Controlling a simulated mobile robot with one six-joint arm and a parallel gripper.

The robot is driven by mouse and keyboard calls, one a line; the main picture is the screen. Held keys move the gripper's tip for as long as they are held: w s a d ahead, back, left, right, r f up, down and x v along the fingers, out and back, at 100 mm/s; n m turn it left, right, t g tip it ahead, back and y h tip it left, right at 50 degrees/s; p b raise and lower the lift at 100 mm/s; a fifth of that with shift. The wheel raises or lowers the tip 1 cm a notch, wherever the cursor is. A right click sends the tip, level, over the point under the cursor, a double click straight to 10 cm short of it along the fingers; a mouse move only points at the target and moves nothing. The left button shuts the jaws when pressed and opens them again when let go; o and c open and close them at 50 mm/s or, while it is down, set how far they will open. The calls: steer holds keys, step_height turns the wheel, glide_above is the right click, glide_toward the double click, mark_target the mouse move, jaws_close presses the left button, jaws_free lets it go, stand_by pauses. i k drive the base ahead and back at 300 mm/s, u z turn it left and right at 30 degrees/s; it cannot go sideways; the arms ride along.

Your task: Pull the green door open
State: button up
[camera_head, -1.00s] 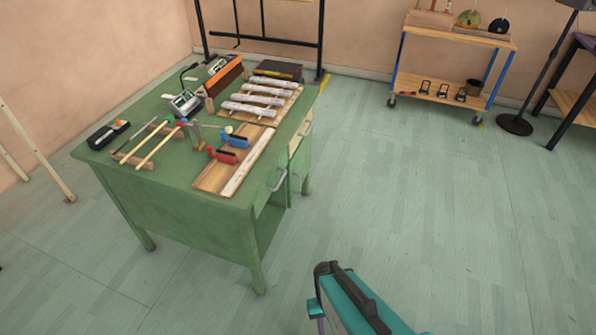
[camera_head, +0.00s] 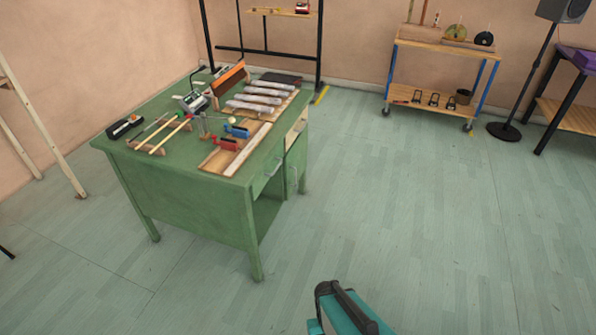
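The green door (camera_head: 296,165) is on the right-hand side of the green desk (camera_head: 185,200), below the tabletop, at the end away from me. I see it at a steep slant, and it looks shut. A pale upright handle (camera_head: 294,179) is on it. A drawer with a curved metal handle (camera_head: 273,167) is nearer to me, above an open space under the desk. A teal and black part of my arm shows at the bottom middle, well short of the desk. I cannot make out any gripper fingers. Nothing of mine touches the door.
The floor right of the desk is clear.

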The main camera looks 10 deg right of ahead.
mark_target(296, 159)
steer(key=z, duration=0.25)
steer(key=i, duration=1.65)
steer(key=u, duration=0.7)
steer(key=k, duration=1.4)
steer(key=u, duration=0.4)
steer(key=i, duration=0.3)
